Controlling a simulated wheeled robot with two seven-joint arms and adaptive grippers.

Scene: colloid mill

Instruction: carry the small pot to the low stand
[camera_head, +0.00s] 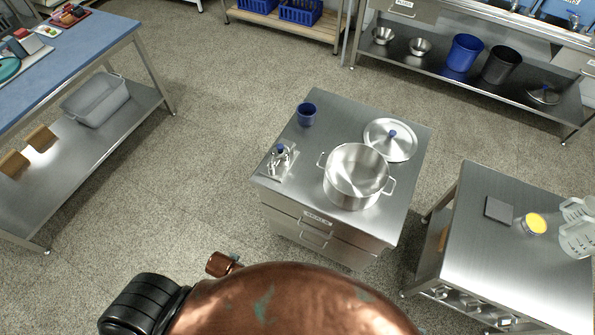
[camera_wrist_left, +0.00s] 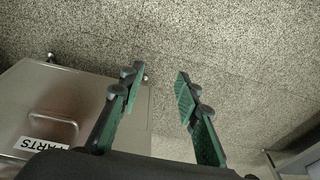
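A steel pot (camera_head: 352,185) with two side handles stands upright and open on a steel-topped drawer cabinet (camera_head: 335,112). I see no smaller pot and cannot tell for certain which piece of furniture is the low stand. My left gripper (camera_wrist_left: 160,75) is open and empty in the left wrist view, above the floor beside a drawer front (camera_wrist_left: 62,125) labelled PARTS. It does not show in the head view. My right gripper is in neither view.
On the cabinet are a blue cup (camera_head: 306,115) and a small metal device (camera_head: 280,160). A steel table (camera_head: 490,250) stands at right with a yellow-topped container (camera_head: 534,224). A blue-topped bench (camera_head: 75,45) stands at left. Floor (camera_head: 205,150) between is clear.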

